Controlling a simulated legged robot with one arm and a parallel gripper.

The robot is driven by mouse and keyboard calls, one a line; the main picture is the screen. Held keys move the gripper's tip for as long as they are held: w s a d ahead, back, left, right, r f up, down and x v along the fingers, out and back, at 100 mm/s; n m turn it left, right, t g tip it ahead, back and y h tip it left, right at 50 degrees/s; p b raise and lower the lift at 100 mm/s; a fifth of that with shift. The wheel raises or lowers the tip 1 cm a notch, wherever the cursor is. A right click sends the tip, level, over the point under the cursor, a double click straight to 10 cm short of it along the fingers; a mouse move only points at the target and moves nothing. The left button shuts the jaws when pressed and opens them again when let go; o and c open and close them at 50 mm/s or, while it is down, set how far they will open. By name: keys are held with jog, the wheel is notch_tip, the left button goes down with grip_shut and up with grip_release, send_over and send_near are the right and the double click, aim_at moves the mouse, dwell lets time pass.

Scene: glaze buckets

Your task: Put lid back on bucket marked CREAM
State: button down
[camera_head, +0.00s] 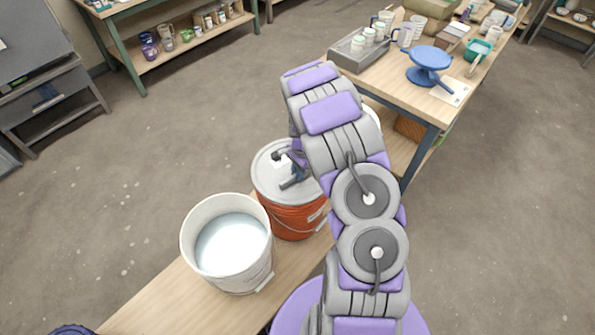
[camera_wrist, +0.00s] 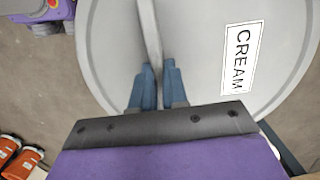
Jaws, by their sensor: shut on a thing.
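A pale grey lid (camera_head: 268,178) with a white label shows over the orange bucket (camera_head: 290,222). In the wrist view the lid (camera_wrist: 195,60) fills most of the picture and its label (camera_wrist: 241,57) reads CREAM. My gripper (camera_head: 291,178) is above the lid; in the wrist view my gripper (camera_wrist: 158,70) is shut on the lid's thin raised grip (camera_wrist: 149,28). I cannot tell whether the lid rests on the orange bucket or is held just above it. An open white bucket (camera_head: 257,262) with pale liquid stands at its left; its marking is not readable.
Both buckets stand on a wooden bench (camera_head: 165,300). Another pale bucket (camera_head: 373,115) is partly hidden behind my arm. A worktable (camera_head: 400,97) at the upper right holds a grey tray (camera_head: 354,60) and a blue turntable (camera_head: 430,60).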

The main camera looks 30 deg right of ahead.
jog(key=shift+d+f, duration=0.1)
jog(key=shift+d, duration=0.5)
jog(key=shift+a+f, duration=0.15)
jog(key=shift+a, duration=0.5)
jog(key=shift+d+f, duration=0.1)
jog(key=shift+d, duration=0.2)
jog(key=shift+a+p, duration=0.35)
jog(key=shift+a, duration=0.05)
jog(key=shift+d+f, duration=0.1)
